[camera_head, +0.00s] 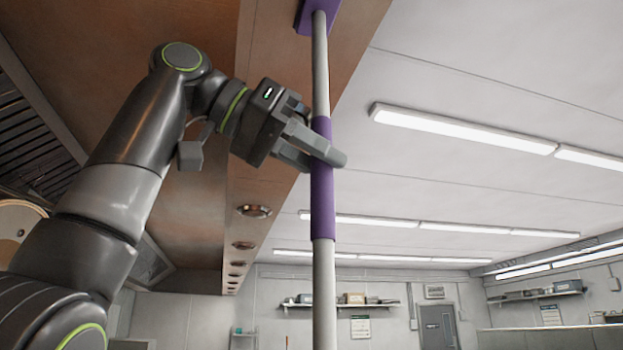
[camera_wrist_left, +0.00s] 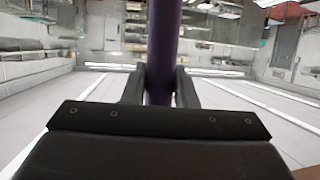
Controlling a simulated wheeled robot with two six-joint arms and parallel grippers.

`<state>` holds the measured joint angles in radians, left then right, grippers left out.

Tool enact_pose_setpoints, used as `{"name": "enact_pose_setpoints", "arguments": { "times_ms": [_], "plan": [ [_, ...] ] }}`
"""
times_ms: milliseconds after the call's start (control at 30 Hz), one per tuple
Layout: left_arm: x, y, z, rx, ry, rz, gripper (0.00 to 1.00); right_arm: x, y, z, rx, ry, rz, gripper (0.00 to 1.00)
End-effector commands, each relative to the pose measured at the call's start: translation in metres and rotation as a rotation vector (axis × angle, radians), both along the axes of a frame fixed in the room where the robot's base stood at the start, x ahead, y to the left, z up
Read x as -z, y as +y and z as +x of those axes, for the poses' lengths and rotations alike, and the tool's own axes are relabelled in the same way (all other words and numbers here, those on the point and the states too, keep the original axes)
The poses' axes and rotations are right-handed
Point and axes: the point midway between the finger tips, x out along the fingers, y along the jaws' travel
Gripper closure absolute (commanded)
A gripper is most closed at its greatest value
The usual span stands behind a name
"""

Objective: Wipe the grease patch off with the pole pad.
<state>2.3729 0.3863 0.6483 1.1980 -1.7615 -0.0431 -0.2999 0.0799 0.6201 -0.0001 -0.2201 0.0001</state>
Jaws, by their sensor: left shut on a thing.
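My left gripper (camera_head: 318,150) is shut on the purple grip of a grey pole (camera_head: 323,290) that stands close to upright. In the left wrist view the purple grip (camera_wrist_left: 162,50) runs between the two fingers (camera_wrist_left: 158,88). The purple pad (camera_head: 318,14) sits at the pole's top end, at the upper edge of the head view and partly cut off. It is by the edge of the brown hood surface (camera_head: 200,30); I cannot tell whether it touches. I make out no grease patch; it may be behind the pad or out of view. My right gripper is not in view.
The brown hood overhead has a row of round lamps (camera_head: 254,211) along its underside and slatted filters (camera_head: 30,150) at left. Ceiling lights (camera_head: 460,130) hang at right. Wall shelves (camera_head: 345,304) and a grey door (camera_head: 438,326) are far back. The space right of the pole is clear.

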Motion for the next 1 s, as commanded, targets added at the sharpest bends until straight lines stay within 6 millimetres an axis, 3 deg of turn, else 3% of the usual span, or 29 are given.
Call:
{"name": "enact_pose_setpoints", "arguments": {
  "times_ms": [133,333,700,1000],
  "plan": [
    [0.001,-0.006,-0.018,0.002,-0.006,-0.002,1.00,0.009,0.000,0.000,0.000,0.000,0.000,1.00],
    [-0.001,-0.008,-0.024,0.000,-0.003,-0.003,1.00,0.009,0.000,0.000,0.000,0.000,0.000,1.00],
    [-0.001,0.006,0.019,-0.001,0.002,-0.002,1.00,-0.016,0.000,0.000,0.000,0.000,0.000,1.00],
    [-0.001,0.011,0.035,0.000,0.000,-0.001,1.00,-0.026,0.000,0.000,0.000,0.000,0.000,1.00]
  ]
}}
